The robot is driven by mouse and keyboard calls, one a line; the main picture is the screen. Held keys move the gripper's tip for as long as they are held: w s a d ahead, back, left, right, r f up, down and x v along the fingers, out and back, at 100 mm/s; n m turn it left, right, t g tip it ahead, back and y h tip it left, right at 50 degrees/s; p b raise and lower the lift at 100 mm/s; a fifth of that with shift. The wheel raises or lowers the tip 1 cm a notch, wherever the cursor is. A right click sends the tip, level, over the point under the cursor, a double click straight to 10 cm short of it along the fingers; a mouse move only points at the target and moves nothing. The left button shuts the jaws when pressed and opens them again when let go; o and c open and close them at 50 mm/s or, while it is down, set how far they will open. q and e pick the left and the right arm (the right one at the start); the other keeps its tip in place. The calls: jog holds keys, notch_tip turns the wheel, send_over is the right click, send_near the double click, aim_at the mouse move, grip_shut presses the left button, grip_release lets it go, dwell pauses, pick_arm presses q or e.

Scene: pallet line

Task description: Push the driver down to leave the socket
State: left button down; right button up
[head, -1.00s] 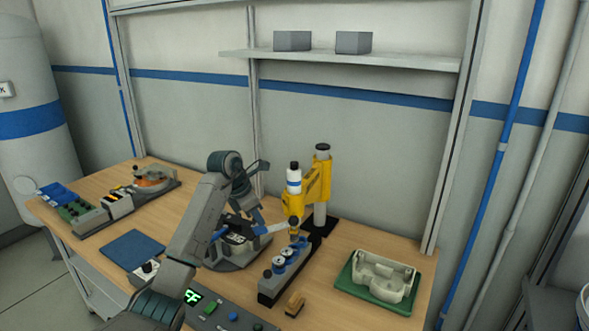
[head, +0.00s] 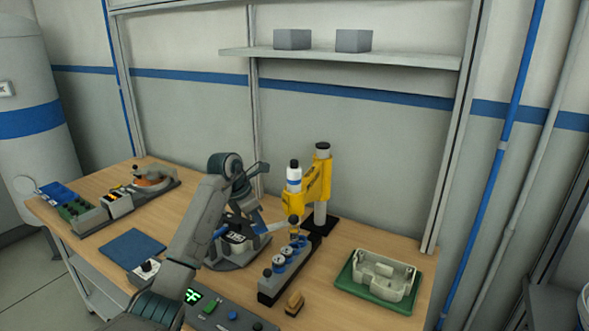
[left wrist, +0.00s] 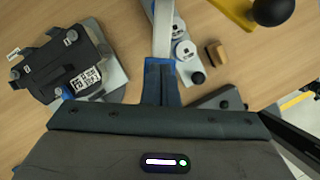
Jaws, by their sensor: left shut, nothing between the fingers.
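The driver (head: 294,180), a white-and-blue cylinder with a dark cap, is carried by a yellow bracket (head: 319,184) on a grey post. A brass-coloured knob (head: 294,219) shows low on it. Below it a dark block (head: 267,285) holds a row of blue-and-white round pieces (head: 279,262); these also show in the left wrist view (left wrist: 186,50). The socket under the driver is too small to make out. My left gripper (head: 286,225) is shut and empty, its pale fingers reaching toward the knob; I cannot tell whether they touch. My right gripper is out of view.
A tan block (head: 294,304) lies in front of the dark block. A green tray (head: 346,284) with a pale housing stands at the right. A control panel (head: 222,310) runs along the front edge, and a grey fixture (head: 236,245) sits behind my left arm.

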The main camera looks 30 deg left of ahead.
aim_at(257, 229)
pick_arm(q)
jog(key=shift+f+b, duration=0.6)
jog(key=shift+f, duration=0.55)
jog(key=shift+f+b, duration=0.9)
jog(key=shift+f, duration=0.65)
jog(key=shift+s+f, duration=0.15)
jog(key=shift+f, duration=0.1)
jog(key=shift+r, duration=0.15)
jog(key=shift+r, duration=0.4)
jog(key=shift+r+p, duration=2.75)
jog(key=shift+r, duration=1.5)
jog(key=shift+f, duration=0.1)
